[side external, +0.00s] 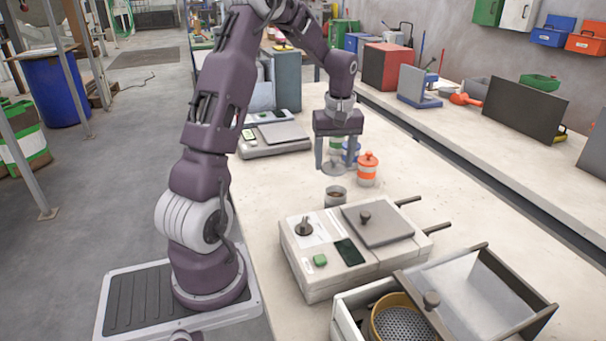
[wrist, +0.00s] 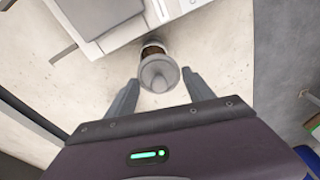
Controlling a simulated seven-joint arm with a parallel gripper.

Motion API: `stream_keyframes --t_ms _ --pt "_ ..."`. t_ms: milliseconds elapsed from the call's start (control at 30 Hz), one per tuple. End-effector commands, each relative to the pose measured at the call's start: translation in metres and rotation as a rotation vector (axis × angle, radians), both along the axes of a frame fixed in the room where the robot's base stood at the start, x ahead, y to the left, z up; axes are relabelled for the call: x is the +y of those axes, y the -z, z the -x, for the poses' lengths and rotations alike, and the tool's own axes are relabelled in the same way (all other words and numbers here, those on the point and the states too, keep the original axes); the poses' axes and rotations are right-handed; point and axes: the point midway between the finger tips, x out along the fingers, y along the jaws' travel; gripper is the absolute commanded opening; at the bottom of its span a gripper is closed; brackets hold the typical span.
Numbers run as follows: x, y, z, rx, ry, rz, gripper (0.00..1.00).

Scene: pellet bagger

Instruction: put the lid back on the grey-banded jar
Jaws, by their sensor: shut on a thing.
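The grey-banded jar (side external: 335,197) stands open on the bench in the side external view, with brown contents showing at its mouth. My gripper (side external: 334,165) is above and a little behind it, fingers pointing down. It is shut on the grey lid (side external: 335,169), which is held clear of the jar. In the wrist view the lid (wrist: 158,73) shows with its knob, between the fingertips of my gripper (wrist: 159,90). It covers part of the jar (wrist: 152,48), whose rim and brown contents show just beyond it.
An orange-banded jar (side external: 367,171) with its lid on stands close behind, right of the gripper. Blue-banded (side external: 351,152) and green-banded jars are behind the fingers. A sealing machine (side external: 345,250) stands in front of the open jar.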

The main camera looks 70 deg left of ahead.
Motion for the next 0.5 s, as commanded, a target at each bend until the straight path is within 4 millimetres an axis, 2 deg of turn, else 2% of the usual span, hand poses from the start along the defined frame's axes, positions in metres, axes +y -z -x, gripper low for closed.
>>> stream_keyframes --t_ms 67,167,500 --pt "-0.003 -0.002 -0.008 0.000 0.023 0.002 0.24" --pt "-0.003 0.005 -0.009 0.002 0.028 0.004 0.24" --pt "-0.003 0.046 -0.008 0.002 0.026 0.004 0.24"
